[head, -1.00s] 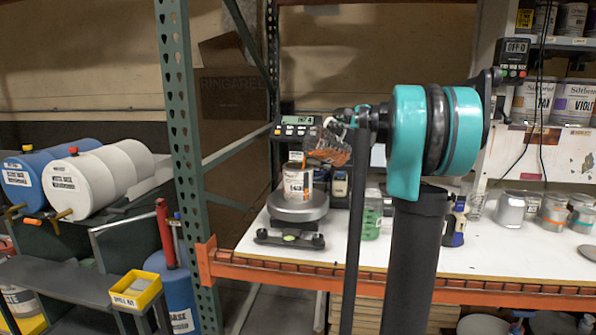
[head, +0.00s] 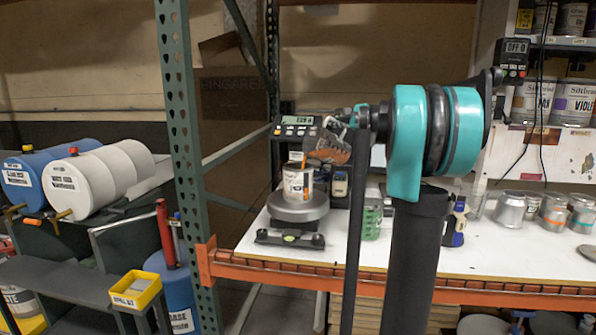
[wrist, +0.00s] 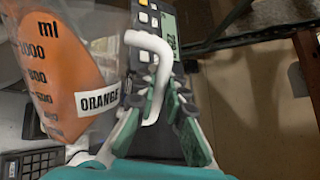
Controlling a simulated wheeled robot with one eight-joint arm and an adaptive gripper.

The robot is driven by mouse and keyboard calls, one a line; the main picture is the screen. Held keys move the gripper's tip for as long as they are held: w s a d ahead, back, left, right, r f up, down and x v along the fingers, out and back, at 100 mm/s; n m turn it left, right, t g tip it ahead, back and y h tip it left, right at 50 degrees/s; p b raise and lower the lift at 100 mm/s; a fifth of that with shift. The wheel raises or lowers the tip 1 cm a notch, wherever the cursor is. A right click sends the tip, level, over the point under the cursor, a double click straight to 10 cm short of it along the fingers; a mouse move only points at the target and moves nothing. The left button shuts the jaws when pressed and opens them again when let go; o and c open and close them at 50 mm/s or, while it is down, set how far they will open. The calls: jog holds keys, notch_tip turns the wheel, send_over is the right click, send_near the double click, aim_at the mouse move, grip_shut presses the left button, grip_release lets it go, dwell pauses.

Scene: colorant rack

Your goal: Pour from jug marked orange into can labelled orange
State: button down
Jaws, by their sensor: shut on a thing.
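A clear jug with ml markings and an ORANGE label (wrist: 99,99) holds orange liquid in the wrist view. My gripper (wrist: 157,95) is shut on the jug's white handle. In the head view the jug (head: 329,147) is tilted to the left above an open can (head: 297,184), and a thin orange stream runs from its lip into the can. The can has a white label whose words are too small to read. It stands on the round pan of a scale (head: 298,208). The scale's display (head: 297,121) is lit, its digits blurred.
Several metal cans (head: 553,211) stand further right on the white table (head: 484,249). A green rack post (head: 184,130) rises at left, beside blue and white drums (head: 92,183).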

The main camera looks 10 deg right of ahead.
aim_at(344, 134)
jog(key=d+f+m, duration=0.1)
jog(key=w+d+f+m, duration=0.1)
jog(key=f, duration=0.1)
jog(key=d+f+m, duration=0.1)
jog(key=shift+w+d+f+y, duration=0.15)
jog(key=shift+w+f+y, duration=0.1)
jog(key=shift+f+y, duration=0.15)
jog(key=shift+w+d+f+m, duration=0.15)
jog(key=shift+d+m, duration=0.15)
jog(key=shift+m, duration=0.4)
jog(key=shift+w+d+f+m+t+y+b, duration=0.6)
jog(key=shift+w+d+f+m+t+b, duration=0.3)
jog(key=shift+d+f+m, duration=3)
jog(key=shift+n, duration=0.3)
jog(key=a+r, duration=0.2)
jog(key=r, duration=0.1)
jog(key=shift+w+a+r, duration=0.1)
jog(key=shift+r, duration=0.15)
